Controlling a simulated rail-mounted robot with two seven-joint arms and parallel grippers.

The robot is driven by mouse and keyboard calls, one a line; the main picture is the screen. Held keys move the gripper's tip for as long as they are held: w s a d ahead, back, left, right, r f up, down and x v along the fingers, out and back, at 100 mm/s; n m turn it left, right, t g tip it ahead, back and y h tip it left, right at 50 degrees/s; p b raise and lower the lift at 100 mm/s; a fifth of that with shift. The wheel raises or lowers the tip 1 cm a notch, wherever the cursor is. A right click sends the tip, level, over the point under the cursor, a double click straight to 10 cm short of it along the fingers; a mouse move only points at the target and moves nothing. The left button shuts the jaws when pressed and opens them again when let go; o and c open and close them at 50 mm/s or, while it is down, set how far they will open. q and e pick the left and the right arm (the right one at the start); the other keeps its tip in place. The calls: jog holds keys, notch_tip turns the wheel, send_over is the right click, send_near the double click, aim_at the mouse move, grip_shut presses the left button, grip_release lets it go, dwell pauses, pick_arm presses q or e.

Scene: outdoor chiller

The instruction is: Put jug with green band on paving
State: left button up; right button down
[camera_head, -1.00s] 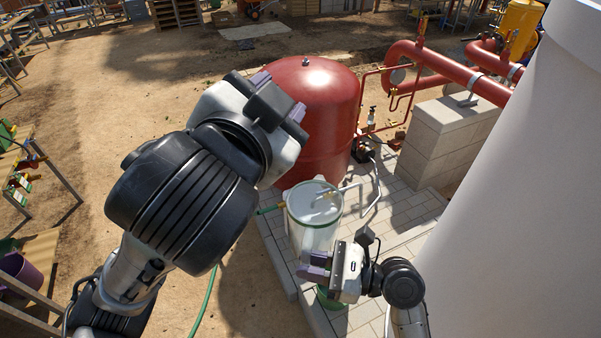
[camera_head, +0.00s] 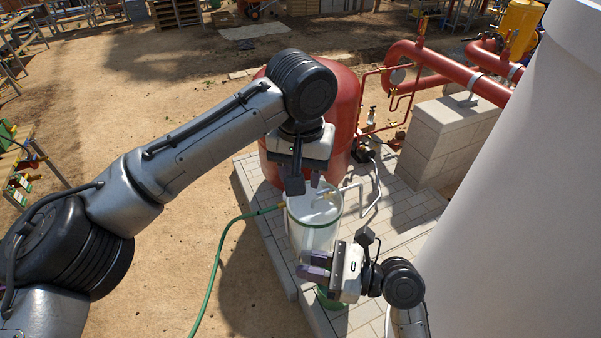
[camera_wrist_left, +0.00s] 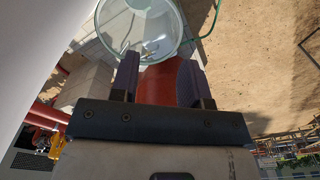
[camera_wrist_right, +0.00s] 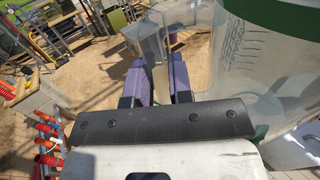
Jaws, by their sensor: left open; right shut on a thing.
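The jug with green band (camera_head: 313,238) is a big clear vessel in front of the red tank, with a green band below its rim. In the right wrist view the jug (camera_wrist_right: 240,60) fills the right side, showing graduation marks. My right gripper (camera_head: 312,266) is shut at its near side; the gripped part, seemingly the handle, is hard to make out. My left gripper (camera_head: 306,184) is open, pointing down at the jug's far rim. The left wrist view shows the jug's open top (camera_wrist_left: 145,40) beyond the fingers. The paving (camera_head: 405,205) lies around; contact beneath the jug is hidden.
A red tank (camera_head: 345,105) stands behind. A green hose (camera_head: 215,270) runs to the jug's left side. A white bent pipe (camera_head: 376,195) is to its right. A block wall (camera_head: 440,140) and white column (camera_head: 500,210) bound the right. Paving between is partly free.

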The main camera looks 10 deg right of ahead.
aim_at(300, 218)
pick_arm(q)
jog(key=f+n, duration=0.1)
jog(key=f, duration=0.7)
jog(key=f+n, duration=0.1)
jog(key=f, duration=0.3)
jog(key=shift+s+a+n, duration=0.15)
jog(key=shift+s+n, duration=0.15)
jog(key=shift+s, duration=0.1)
jog(key=shift+f, duration=0.1)
pick_arm(e)
jog(key=shift+r, duration=0.1)
pick_arm(q)
jog(key=shift+s, duration=0.1)
grip_shut()
pick_arm(e)
jog(key=c, duration=0.9)
grip_release()
jog(key=shift+c, duration=0.2)
